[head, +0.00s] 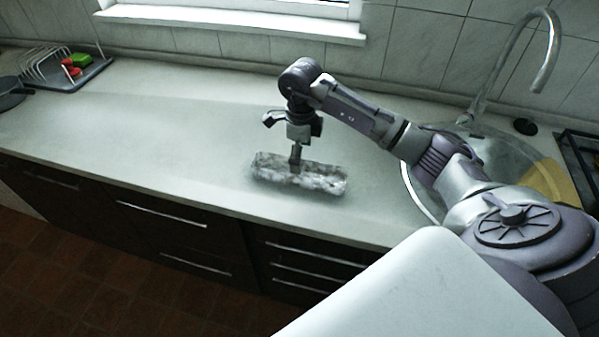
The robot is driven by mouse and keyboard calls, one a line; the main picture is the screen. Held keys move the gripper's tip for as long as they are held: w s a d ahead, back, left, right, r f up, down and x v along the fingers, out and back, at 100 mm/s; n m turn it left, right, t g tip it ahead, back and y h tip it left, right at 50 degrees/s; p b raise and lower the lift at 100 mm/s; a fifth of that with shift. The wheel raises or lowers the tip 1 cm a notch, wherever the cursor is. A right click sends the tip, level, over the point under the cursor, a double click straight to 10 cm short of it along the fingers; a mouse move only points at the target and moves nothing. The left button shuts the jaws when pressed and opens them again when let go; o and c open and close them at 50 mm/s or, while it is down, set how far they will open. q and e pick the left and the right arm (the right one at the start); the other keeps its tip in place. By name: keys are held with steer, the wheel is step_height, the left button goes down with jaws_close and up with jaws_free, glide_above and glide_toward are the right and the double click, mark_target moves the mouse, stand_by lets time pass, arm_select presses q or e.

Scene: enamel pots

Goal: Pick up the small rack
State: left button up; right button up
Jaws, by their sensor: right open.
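A long, low, grey and white mottled object (318,180) lies on the counter, near its front edge; it looks like the small rack, but its surface is too blurred to be sure. My right gripper (296,162) points straight down at the left-middle part of it. Its fingers are open, and their tips are at or just above the object's back edge; I cannot tell whether they touch it. My left gripper is out of view.
The pale counter (180,130) is clear to the left of the object. A dish rack (62,70) with red and green items stands at the far left, beside a dark pan (12,92). A sink with a tall faucet (545,50) is at the right, partly behind my arm.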

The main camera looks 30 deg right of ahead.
steer(key=f+p, duration=0.1)
steer(key=f, duration=0.1)
steer(key=f+p, duration=0.1)
steer(key=f, duration=0.1)
steer(key=shift+w+a+f, duration=0.1)
steer(key=shift+w+f, duration=0.1)
steer(key=shift+f, duration=0.65)
steer(key=c, duration=1.3)
